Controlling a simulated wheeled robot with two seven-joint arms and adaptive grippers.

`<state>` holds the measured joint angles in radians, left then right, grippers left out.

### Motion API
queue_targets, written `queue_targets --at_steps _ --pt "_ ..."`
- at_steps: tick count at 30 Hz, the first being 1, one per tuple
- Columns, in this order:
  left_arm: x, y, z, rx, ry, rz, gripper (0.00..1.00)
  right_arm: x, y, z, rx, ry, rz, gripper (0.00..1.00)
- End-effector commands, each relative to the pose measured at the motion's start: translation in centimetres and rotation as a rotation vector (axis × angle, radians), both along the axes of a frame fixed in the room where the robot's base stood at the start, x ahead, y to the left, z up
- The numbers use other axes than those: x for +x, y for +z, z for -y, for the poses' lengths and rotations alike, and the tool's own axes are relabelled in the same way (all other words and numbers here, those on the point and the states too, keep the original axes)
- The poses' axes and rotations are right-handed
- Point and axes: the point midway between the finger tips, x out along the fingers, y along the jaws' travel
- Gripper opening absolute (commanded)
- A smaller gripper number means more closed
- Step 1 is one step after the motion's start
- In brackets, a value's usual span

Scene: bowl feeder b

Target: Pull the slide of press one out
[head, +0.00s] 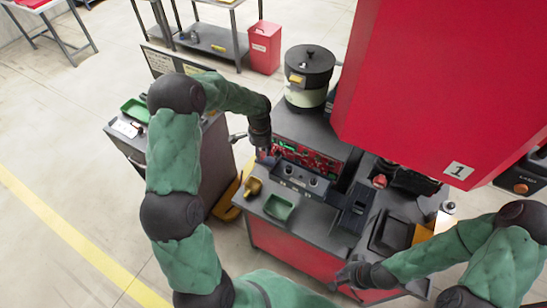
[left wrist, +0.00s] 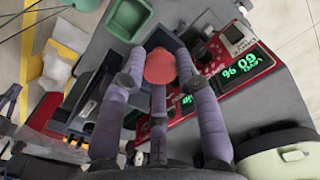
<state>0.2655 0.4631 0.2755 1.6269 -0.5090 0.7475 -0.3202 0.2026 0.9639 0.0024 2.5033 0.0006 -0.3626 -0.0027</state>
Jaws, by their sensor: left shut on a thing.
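Press one is the large red housing (head: 425,85) marked 1, at the upper right of the head view. My left gripper (head: 264,150) is at the left end of the red control panel (head: 310,158). In the left wrist view its fingers (left wrist: 160,85) are closed around a round red-orange knob (left wrist: 160,67). I cannot tell whether this knob belongs to the slide. A dark block (head: 355,207) stands on the bench below the press. My right gripper (head: 350,272) is over the front edge of the bench, apart from the press; its finger opening is too small to judge.
A bowl feeder (head: 308,68) stands behind the panel. A green tray (head: 278,207) lies on the bench front, with a brass-coloured part (head: 252,187) beside it. A dark cabinet (head: 135,150) is at left. A red bin (head: 265,47) stands on the floor behind.

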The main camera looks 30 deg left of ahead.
Motion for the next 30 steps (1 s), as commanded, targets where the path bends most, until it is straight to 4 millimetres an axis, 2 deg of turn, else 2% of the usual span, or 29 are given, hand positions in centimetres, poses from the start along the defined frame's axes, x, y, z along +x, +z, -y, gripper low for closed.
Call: queue_targets --at_steps 6,17,18,20,30 --pt "0.0 0.0 -1.4 0.0 0.0 -0.001 0.0 0.0 -0.1 0.0 0.0 0.0 0.0 0.0" --pt "0.1 0.0 -1.6 0.003 0.0 0.0 0.0 0.0 -0.1 0.0 0.0 0.0 0.0 0.0" --pt "0.1 0.1 -1.7 0.003 0.0 0.001 0.38 0.0 -0.1 0.0 0.0 0.0 0.0 0.0" --pt "0.1 0.1 -1.7 0.003 0.001 0.001 0.55 0.0 -0.1 0.0 0.0 0.0 0.0 0.0" --pt "0.1 0.1 -1.4 0.001 0.0 0.0 0.56 0.0 -0.1 0.0 0.0 0.0 0.0 0.0"
